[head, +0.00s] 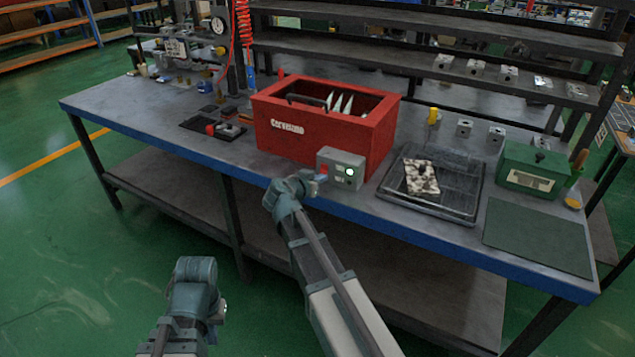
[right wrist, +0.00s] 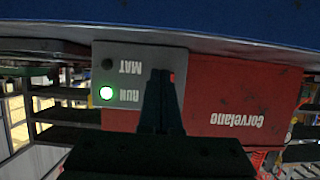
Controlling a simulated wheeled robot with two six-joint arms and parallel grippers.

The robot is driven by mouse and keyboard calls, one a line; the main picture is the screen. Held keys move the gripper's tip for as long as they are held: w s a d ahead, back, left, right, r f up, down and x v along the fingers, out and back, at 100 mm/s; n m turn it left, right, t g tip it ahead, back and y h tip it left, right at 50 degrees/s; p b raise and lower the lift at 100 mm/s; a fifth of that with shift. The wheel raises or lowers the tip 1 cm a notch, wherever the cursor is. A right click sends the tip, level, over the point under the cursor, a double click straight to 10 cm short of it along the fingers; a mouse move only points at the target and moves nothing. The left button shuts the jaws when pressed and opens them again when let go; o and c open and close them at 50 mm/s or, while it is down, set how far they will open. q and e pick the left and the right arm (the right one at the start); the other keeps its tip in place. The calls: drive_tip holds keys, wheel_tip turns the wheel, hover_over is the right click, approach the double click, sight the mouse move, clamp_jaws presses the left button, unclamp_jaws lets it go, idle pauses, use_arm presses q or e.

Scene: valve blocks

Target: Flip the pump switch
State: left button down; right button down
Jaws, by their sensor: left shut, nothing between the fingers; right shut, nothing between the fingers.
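A grey control box (head: 341,168) is at the front right corner of a red washer tank (head: 290,135) on the bench. It has a red switch part (head: 325,169) at left and a lit green lamp (head: 349,171) at right. In the right wrist view the box (right wrist: 110,55) appears upside down, with the lamp (right wrist: 106,93) lit beside RUN and a dark lamp beside MAT. My right gripper (head: 318,178) is shut and empty, right in front of the box's switch side. Its fingers (right wrist: 160,85) hide the switch there; contact cannot be told. My left gripper (head: 218,312) is shut and empty, low before the bench.
A black tray (head: 440,205) with a spotted cloth (head: 422,178) lies right of the box. A green box (head: 532,168) and a dark mat (head: 538,236) are further right. A small dark tray (head: 197,127) lies left of the tank. The blue bench edge (head: 230,164) runs below my right gripper.

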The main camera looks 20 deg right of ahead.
drive_tip(key=shift+d+f+b, duration=0.15)
drive_tip(key=shift+f+b, duration=0.25)
drive_tip(key=shift+b, duration=0.45)
drive_tip(key=shift+w+r+h, duration=0.1)
drive_tip(key=shift+w+h, duration=0.05)
drive_tip(key=shift+h, duration=0.15)
drive_tip(key=shift+d+r, duration=0.1)
drive_tip(key=shift+r, duration=0.1)
drive_tip(key=shift+r, duration=0.1)
drive_tip(key=shift+r+p, duration=0.7)
drive_tip(key=shift+p, duration=0.05)
